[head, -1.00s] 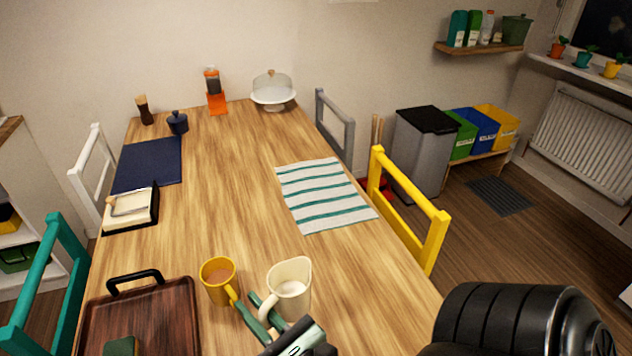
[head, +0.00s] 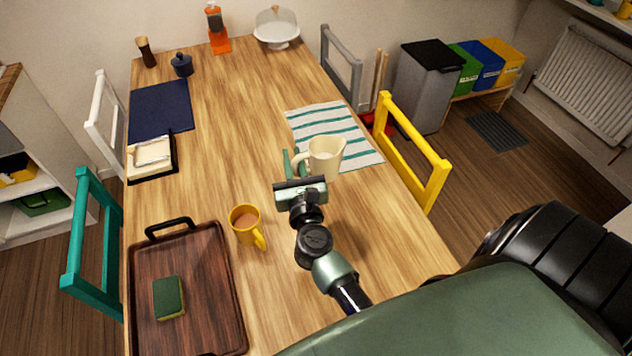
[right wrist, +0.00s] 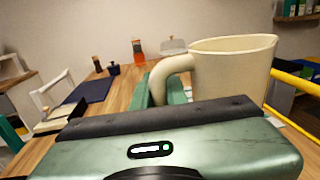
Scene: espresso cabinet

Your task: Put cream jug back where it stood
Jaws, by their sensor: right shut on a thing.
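The cream jug (head: 325,157) is a pale cream pitcher. In the head view it is upright at the near edge of the striped cloth (head: 318,121); I cannot tell whether it touches the cloth or hangs just above. My right gripper (head: 295,163) is shut on its handle, on the jug's left side. In the right wrist view the jug (right wrist: 232,70) fills the upper right, with its handle between the green fingers (right wrist: 158,92). The jug's base is hidden there by the gripper body. My left gripper is not in view.
A yellow mug (head: 245,224) with brown drink stands to the left of my right arm. A wooden tray (head: 232,290) with a sponge (head: 169,297) lies at front left. A navy mat (head: 160,108) and a butter dish (head: 151,155) lie on the left. The table's middle is clear.

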